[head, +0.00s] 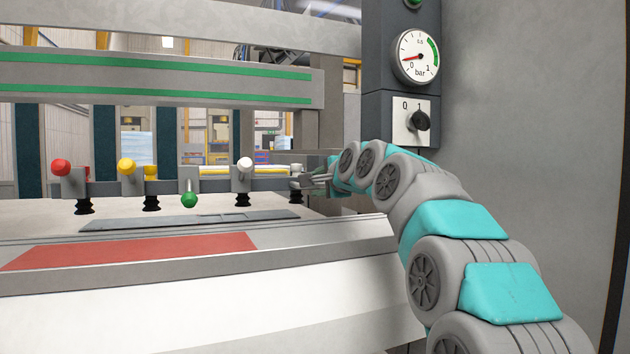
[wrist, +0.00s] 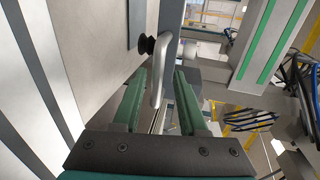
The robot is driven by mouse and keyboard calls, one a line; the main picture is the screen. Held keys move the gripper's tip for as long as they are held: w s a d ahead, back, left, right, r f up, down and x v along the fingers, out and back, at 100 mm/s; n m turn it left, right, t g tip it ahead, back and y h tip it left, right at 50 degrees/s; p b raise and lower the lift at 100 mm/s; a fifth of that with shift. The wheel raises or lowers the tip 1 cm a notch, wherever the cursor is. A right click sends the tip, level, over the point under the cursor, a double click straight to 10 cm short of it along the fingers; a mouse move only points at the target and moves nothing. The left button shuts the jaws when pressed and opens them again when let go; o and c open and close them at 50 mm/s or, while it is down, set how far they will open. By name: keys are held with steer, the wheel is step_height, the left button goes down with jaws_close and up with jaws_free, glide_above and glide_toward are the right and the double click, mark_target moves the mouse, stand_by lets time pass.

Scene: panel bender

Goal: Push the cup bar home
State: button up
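The cup bar (head: 218,185) is a grey horizontal bar with several black suction cups and red, yellow, green and white knobs, above the machine bed in the head view. My gripper (head: 318,179) is at the bar's right end, small and partly merged with it there. In the wrist view my gripper (wrist: 161,76) has its two green fingers apart, with a gap on each side of a pale grey curved handle (wrist: 163,65). The handle appears between the fingers; whether it touches either one I cannot tell. A black suction cup (wrist: 146,45) shows just beyond the left finger.
A flat grey sheet (head: 190,221) lies on the bed under the cups. A red strip (head: 130,250) marks the bed's front. A grey column at right carries a pressure gauge (head: 415,57) near zero and a black rotary switch (head: 419,121). A green-striped beam (head: 160,78) crosses above the bar.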

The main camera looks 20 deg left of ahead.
steer(key=shift+a+f, duration=0.1)
steer(key=shift+a, duration=0.05)
steer(key=shift+v, duration=3.9)
steer(key=shift+o, duration=0.2)
